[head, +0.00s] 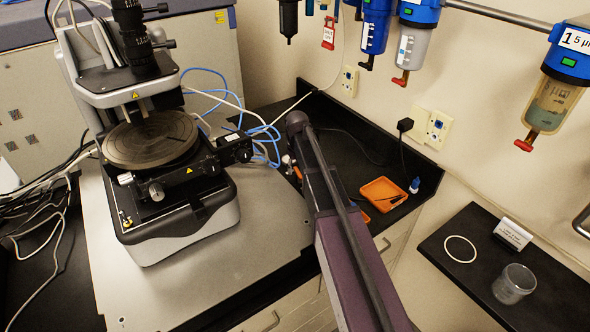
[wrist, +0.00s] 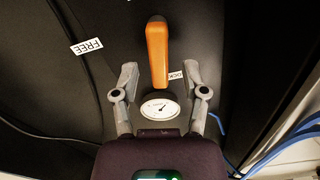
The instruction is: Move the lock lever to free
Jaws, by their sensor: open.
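The lock lever is an orange handle (wrist: 157,55) in the upper middle of the wrist view, on a dark surface. A white FREE label (wrist: 87,46) lies to its left, and a partly covered label ending in "OCK" (wrist: 176,75) is beside its lower right. The lever points along the picture's vertical, nearer that label than FREE. My gripper (wrist: 159,75) is open, with its two fingers spread on either side of the lever's lower end. I cannot tell whether they touch it. In the head view my arm reaches toward the back; the lever and my gripper's fingers are not clearly visible there.
A round white gauge (wrist: 160,106) sits between my fingers, below the lever. Black cable runs at the left and blue tubing (wrist: 275,145) at the right. In the head view the stylus profiler (head: 170,200) stands left of my arm, and an orange tray (head: 383,193) lies right.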

